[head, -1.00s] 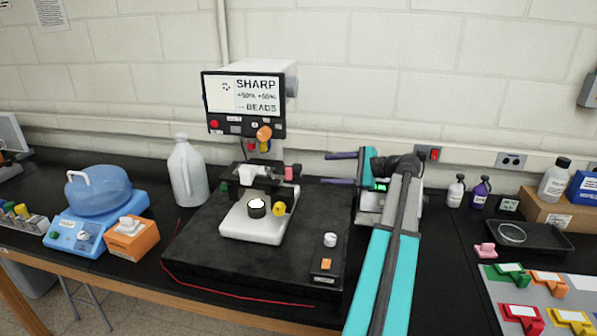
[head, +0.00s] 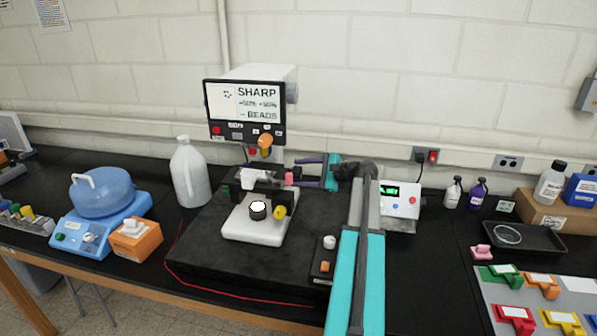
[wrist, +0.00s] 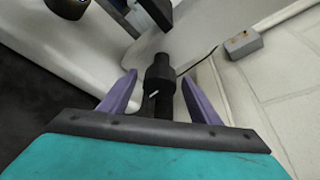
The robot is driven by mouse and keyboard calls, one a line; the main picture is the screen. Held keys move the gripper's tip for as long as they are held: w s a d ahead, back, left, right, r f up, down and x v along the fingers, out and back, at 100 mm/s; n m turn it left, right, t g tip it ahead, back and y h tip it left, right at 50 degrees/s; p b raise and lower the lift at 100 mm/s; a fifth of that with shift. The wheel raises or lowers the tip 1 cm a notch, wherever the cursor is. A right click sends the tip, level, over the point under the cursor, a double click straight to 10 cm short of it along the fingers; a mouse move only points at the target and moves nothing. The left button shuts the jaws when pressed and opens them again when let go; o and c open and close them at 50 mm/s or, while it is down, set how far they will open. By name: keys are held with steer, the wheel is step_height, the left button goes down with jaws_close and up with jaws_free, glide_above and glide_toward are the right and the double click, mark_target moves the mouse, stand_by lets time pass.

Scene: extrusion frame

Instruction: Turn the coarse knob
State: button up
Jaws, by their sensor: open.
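The microscope has a white base (head: 246,227) and a screen reading "SHARP" and "BEADS" (head: 258,100). In the wrist view a black stepped knob (wrist: 158,72) with a pale mark lies between my two purple fingers; I take it for the coarse knob. My gripper (head: 301,172) is open at the right side of the microscope, and its fingers (wrist: 159,76) show a gap on each side of the knob. I cannot tell how deep the knob sits between them. In the head view the black knob is not clear. A pink knob (head: 289,178) and a yellow knob (head: 280,212) are near the fingertips.
A white control box (head: 402,202) with a green display stands behind my arm. A small black box (head: 323,267) with knobs is at the platform's right corner. A white jug (head: 188,172) stands left of the microscope. A cable and grey box (wrist: 243,44) show in the wrist view.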

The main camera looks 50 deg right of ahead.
steer(key=shift+w+a+f, duration=0.1)
steer(key=shift+w+f, duration=0.05)
steer(key=shift+w, duration=0.3)
steer(key=c, duration=1)
steer(key=shift+f+b, duration=0.15)
steer(key=shift+b, duration=0.75)
steer(key=shift+n, duration=0.3)
steer(key=o, duration=1)
steer(key=shift+s, duration=0.15)
